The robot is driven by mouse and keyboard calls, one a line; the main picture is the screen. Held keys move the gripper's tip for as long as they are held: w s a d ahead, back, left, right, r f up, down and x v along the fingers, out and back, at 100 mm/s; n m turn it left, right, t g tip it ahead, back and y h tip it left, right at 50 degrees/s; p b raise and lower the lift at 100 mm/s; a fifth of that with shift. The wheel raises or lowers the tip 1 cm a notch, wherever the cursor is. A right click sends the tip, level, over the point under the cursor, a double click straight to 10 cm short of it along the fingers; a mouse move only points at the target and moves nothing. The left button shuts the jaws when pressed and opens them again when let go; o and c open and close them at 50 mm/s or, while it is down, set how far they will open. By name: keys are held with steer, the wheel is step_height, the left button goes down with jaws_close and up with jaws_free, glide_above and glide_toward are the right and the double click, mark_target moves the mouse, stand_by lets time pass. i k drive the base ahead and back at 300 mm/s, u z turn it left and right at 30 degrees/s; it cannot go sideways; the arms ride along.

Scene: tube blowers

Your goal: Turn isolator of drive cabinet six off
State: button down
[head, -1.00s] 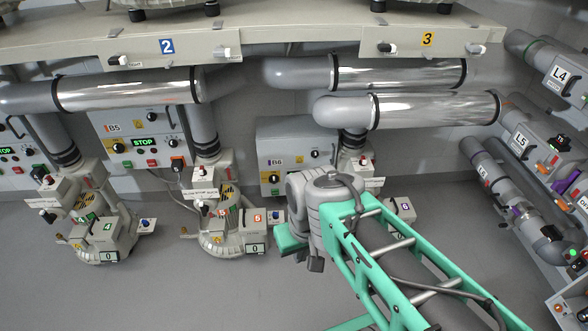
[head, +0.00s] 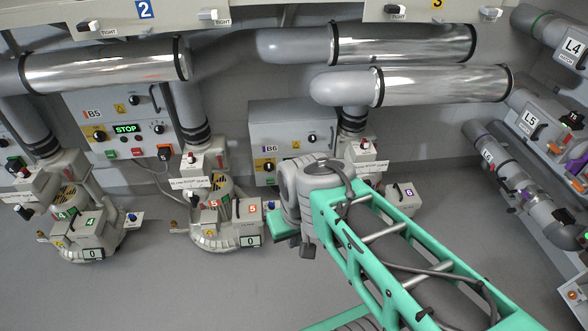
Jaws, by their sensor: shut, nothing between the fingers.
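Drive cabinet six (head: 290,118) is the grey box labelled B6 on the back wall, in the middle of the head view. Its isolator (head: 268,165) is a black rotary handle on a yellow plate, low on the left of the front. The handle's exact position is too small to tell. Another black knob (head: 312,138) sits at the upper right of the front. My arm's grey joint stands in front of the cabinet's lower right and hides part of it. My gripper cannot be made out; the arm's end is hidden behind that joint.
Cabinet B5 (head: 118,100), with a lit green STOP display, hangs to the left. Blower units five (head: 225,215) and four (head: 85,225) stand on the floor. Unit six (head: 400,197) is partly behind my arm. Large pipes (head: 440,87) run overhead. The front floor is clear.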

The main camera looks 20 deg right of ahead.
mark_target(267, 167)
steer(key=z, duration=1.6)
steer(key=i, duration=1.35)
steer(key=u, duration=3.85)
steer(key=i, duration=0.2)
